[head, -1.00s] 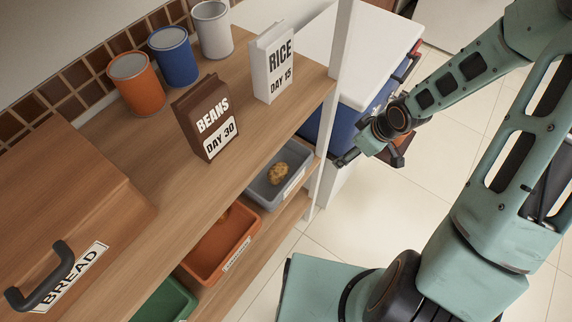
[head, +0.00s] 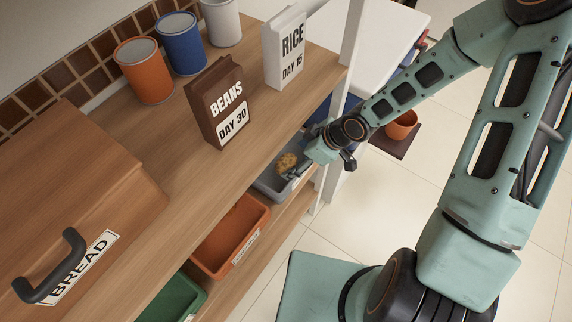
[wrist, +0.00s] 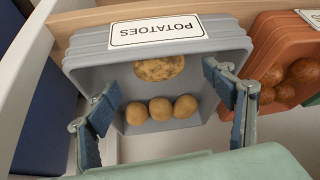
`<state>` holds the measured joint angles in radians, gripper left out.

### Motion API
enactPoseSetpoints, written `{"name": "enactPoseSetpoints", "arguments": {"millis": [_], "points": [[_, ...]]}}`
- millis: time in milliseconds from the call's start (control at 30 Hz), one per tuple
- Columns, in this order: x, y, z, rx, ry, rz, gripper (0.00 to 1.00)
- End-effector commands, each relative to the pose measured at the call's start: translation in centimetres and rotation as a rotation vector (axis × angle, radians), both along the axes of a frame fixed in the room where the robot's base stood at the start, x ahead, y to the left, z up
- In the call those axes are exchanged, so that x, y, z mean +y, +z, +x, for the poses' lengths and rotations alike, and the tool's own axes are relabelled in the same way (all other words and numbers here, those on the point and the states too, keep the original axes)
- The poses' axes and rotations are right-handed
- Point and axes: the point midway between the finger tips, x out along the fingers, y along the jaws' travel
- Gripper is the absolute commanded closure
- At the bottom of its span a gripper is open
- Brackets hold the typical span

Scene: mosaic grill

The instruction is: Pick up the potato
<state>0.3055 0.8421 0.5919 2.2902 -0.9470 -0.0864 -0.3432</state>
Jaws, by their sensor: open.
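The grey bin (head: 268,189) labelled POTATOES sits on the lower shelf; it fills the middle of the wrist view (wrist: 85,65). A larger, rough yellow-brown potato (wrist: 159,68) lies in it by the labelled wall, and it shows in the head view (head: 287,161). Three smaller, smoother round potatoes (wrist: 160,109) lie in a row beside it. My gripper (wrist: 162,80) is open, its blue-padded fingers spread on either side of the potatoes at the bin's mouth. I see nothing held between them. In the head view my gripper (head: 303,166) is at the bin's right side, partly hiding it.
An orange bin (head: 208,262) with brown round items (wrist: 300,72) stands beside the grey one, then a green bin (head: 172,299). The upper wooden shelf with the beans bag (head: 222,110) and rice bag (head: 286,48) overhangs. A white post (head: 350,50) stands close to my arm.

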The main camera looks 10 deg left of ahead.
Motion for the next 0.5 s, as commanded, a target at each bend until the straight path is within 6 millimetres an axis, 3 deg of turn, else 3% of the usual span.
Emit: {"name": "enactPoseSetpoints", "arguments": {"millis": [300,500], "points": [[1.8,-3.3,0.5,0.001,0.003,0.000,0.25],[2.5,-4.4,0.7,0.000,0.000,0.000,0.25]]}}
